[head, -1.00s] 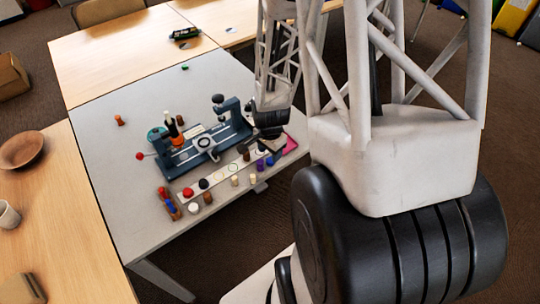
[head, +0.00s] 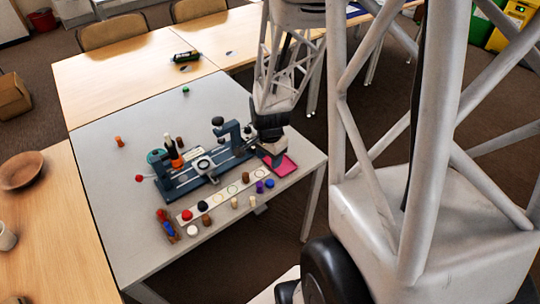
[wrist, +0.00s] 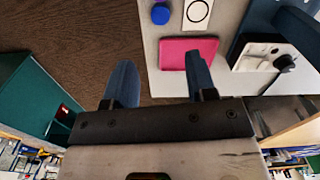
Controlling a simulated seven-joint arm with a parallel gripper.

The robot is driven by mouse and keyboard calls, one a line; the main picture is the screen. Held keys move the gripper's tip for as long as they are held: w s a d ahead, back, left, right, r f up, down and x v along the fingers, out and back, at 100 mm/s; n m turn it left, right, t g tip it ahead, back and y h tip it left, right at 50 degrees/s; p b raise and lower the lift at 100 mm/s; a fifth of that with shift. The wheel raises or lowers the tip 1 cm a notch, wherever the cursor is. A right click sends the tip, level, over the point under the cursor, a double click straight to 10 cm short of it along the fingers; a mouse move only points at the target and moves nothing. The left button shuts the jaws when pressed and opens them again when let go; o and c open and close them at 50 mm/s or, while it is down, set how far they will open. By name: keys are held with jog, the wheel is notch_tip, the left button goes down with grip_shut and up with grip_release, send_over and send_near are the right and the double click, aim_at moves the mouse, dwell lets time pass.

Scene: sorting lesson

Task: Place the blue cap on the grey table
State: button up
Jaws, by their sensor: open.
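The blue cap (head: 270,184) stands on the grey table (head: 130,215) near its right edge, just in front of the pink tray and beside a purple cap (head: 260,187). It also shows at the top of the wrist view (wrist: 161,15). My gripper (wrist: 161,78) is open and empty, with its two blue-grey fingers apart. In the wrist view the blue cap lies beyond the fingertips, not between them. In the head view my dark gripper (head: 270,135) hangs by the pink tray; its fingertips are hard to make out.
The pink tray (head: 288,165) lies at the table's right edge, close to my gripper. A blue-grey machine (head: 195,178) stands mid-table. A white strip (head: 217,196) has several coloured caps on and around it.

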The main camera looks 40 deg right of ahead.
jog(key=shift+r, duration=0.1)
dwell(0.4)
jog(key=s+a+r+n+t, duration=0.1)
jog(key=s+a+r+n, duration=0.2)
jog(key=a+r+n, duration=0.2)
jog(key=s+a+r+n, duration=0.4)
jog(key=a+r, duration=0.3)
jog(key=r, duration=0.5)
jog(key=s+a+r+n+t, duration=0.1)
jog(key=s+a+r+n, duration=0.3)
jog(key=a+r+n, duration=0.3)
jog(key=shift+s+r+t, duration=0.25)
jog(key=shift+r+t, duration=0.05)
jog(key=shift+r, duration=0.6)
